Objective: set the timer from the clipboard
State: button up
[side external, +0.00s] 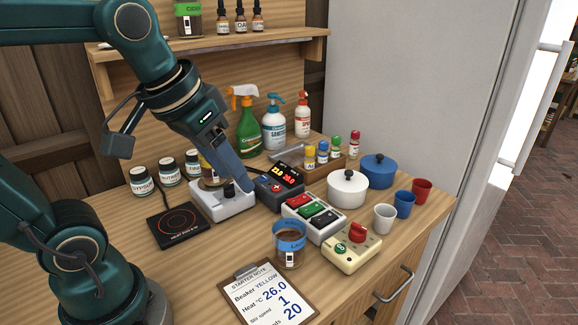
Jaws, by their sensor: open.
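The clipboard (272,296) lies at the front edge of the counter. Its note reads Beaker YELLOW, Heat °C 26.0, Stir speed 1, and 20 on the partly cut-off last line. The timer (343,259), a cream box with a red dial (357,232) and a green GO button (341,247), sits right of the clipboard; its dial setting is too small to read. My gripper (241,191) points down at the black knob (229,189) of the white stirrer (216,207), well left of the timer. It is open; whether its fingers touch the knob cannot be told.
A yellow-banded beaker (208,174) on the stirrer is partly hidden by my gripper. A blue-banded beaker (289,246) stands between clipboard and switch box (322,227). A lit controller (273,193), white pot (347,189), cups (384,218) and hot plate (178,226) stand around.

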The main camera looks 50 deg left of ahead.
jog(key=w+a+f+n+g, duration=0.1)
jog(key=w+a+f+n, duration=0.1)
jog(key=a, duration=0.3)
jog(key=w+a+f+n+g, duration=0.2)
jog(key=w+a+f, duration=0.1)
jog(key=a, duration=0.3)
jog(key=w+a+f+n+g, duration=0.1)
jog(key=w+a+f+n, duration=0.1)
jog(key=w+a+f, duration=0.1)
jog(key=shift+a+f+g, duration=0.2)
jog(key=shift+a+f, duration=0.05)
jog(key=shift+a, duration=0.45)
jog(key=shift+a+f+g, duration=0.2)
jog(key=shift+a, duration=0.5)
jog(key=shift+s+a+f+n+h, duration=0.15)
jog(key=shift+a+f+n+h, duration=0.1)
jog(key=shift+n+h, duration=0.05)
